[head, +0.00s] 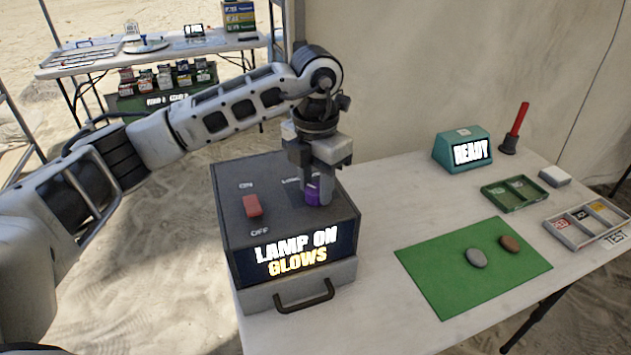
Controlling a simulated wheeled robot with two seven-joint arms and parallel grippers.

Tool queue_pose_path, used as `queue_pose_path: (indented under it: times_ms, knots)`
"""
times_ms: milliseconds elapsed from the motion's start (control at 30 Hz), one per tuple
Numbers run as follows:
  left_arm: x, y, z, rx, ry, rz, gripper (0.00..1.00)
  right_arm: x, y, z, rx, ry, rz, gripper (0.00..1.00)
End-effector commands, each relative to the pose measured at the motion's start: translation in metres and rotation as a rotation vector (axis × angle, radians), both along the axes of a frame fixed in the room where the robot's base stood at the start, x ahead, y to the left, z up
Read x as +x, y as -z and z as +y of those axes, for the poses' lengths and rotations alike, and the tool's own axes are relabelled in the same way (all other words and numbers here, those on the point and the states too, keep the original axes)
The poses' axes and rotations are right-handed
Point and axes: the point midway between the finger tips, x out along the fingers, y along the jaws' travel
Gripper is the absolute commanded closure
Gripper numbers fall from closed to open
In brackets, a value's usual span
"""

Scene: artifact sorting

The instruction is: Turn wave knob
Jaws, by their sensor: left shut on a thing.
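A dark box (236,222) with a light drawer front stands at the left end of the white table. On its top are a red switch (252,206) between the labels ON and OFF, and a purple knob (313,193). Its front display (296,254) reads LAMP ON GLOWS. My left gripper (318,190) points down over the box top and is shut on the purple knob. Its fingers hide much of the knob and part of the label beside it. My right gripper is not in view.
A green mat (440,270) holds a grey stone (476,258) and a brown stone (510,243). Behind stand a teal READY box (462,151), a green tray (515,193) and a sectioned tray (590,225). The drawer handle (304,297) juts forward.

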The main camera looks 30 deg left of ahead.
Motion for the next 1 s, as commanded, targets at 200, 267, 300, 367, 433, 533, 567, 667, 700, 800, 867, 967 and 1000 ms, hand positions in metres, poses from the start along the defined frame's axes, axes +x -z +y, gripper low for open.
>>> queue_pose_path:
  times_ms: [200,267,300,367,433,533,567,667,700,800,867,967,1000]
  knots:
    - [0.001,-0.001,0.0,0.0,-0.004,-0.003,0.44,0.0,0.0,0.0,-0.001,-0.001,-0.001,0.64]
    - [0.001,-0.001,0.0,0.0,-0.003,-0.002,0.44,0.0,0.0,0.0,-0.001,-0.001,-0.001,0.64]
    - [0.001,-0.001,0.0,-0.001,-0.003,-0.002,0.44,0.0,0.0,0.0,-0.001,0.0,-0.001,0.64]
    - [0.0,-0.001,0.0,-0.001,-0.003,-0.002,0.44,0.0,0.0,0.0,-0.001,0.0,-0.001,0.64]
    - [0.001,-0.002,0.0,-0.001,-0.002,-0.002,0.44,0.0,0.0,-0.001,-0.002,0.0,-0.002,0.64]
    - [0.001,-0.009,0.0,0.0,-0.002,-0.004,0.44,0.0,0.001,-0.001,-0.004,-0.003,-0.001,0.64]
    - [0.001,-0.013,0.0,-0.001,-0.002,-0.005,0.44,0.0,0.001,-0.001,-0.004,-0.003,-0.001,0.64]
    - [0.001,-0.03,0.0,0.0,-0.001,-0.007,0.44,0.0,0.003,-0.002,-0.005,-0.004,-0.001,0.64]
    - [0.002,-0.039,0.0,-0.001,-0.001,-0.008,0.44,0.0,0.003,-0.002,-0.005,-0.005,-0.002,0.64]
    - [0.002,-0.065,0.0,-0.002,-0.001,-0.009,0.44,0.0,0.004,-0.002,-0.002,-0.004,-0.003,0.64]
    - [0.001,-0.08,0.0,0.0,-0.002,-0.008,0.44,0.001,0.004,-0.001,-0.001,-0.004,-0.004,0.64]
    - [0.001,-0.108,0.001,0.001,-0.004,-0.009,0.44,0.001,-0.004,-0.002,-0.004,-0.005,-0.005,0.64]
    - [0.001,-0.117,0.001,0.001,-0.005,-0.009,0.44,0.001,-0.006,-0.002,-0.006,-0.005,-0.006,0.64]
